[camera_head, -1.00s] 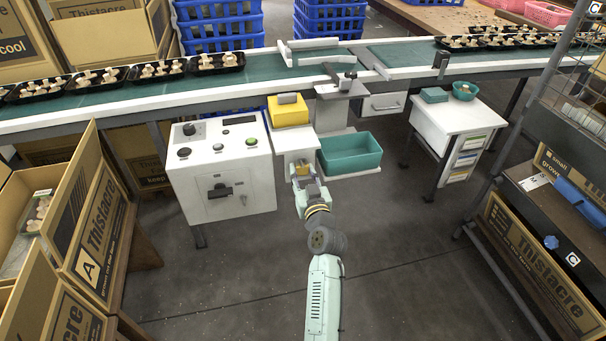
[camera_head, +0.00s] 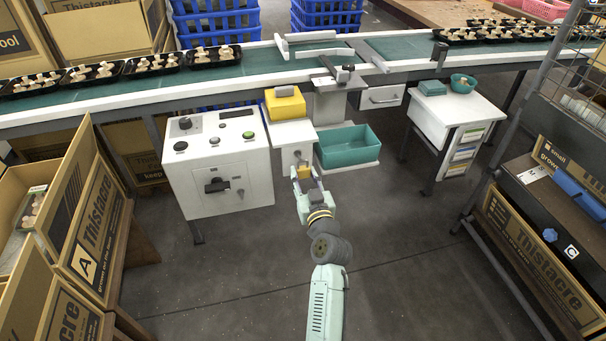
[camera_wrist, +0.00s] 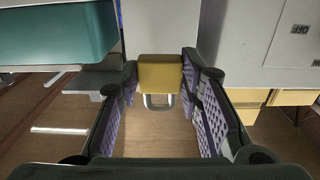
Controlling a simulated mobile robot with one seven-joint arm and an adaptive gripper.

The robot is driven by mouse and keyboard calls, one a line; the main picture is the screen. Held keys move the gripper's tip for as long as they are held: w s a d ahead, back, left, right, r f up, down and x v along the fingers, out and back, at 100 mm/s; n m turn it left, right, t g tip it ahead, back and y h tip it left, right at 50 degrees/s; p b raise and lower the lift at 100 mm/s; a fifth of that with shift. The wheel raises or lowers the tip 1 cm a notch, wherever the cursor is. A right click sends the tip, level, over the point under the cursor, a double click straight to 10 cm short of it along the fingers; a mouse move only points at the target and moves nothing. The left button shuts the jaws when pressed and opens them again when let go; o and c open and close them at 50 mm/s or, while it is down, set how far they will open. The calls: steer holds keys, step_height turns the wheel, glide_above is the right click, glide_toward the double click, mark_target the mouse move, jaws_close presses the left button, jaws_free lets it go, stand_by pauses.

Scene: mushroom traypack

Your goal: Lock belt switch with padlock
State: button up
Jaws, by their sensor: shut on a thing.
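The padlock (camera_wrist: 160,76) has a brass-yellow body with a grey shackle. In the wrist view it sits between the fingertips, shackle toward the bottom of the picture. My gripper (camera_head: 304,176) is shut on it; the wrist view shows the finger pads (camera_wrist: 160,84) at both sides of the body. In the head view the padlock (camera_head: 304,172) is small, in front of the white stand and right of the control cabinet (camera_head: 240,170). The belt switch (camera_head: 217,185), a dark handle on a grey plate, is on the cabinet's front, apart from the padlock. Its lock hole cannot be made out.
A yellow box (camera_head: 285,108) stands on the white stand (camera_head: 290,138). A teal bin (camera_head: 350,150) is close to the right of my gripper. The conveyor (camera_head: 140,95) runs behind. Cartons (camera_head: 85,215) stand at left and a rack at right. The floor before the cabinet is clear.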

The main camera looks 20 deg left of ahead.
steer(key=shift+b+v, duration=0.5)
steer(key=shift+v, duration=1.25)
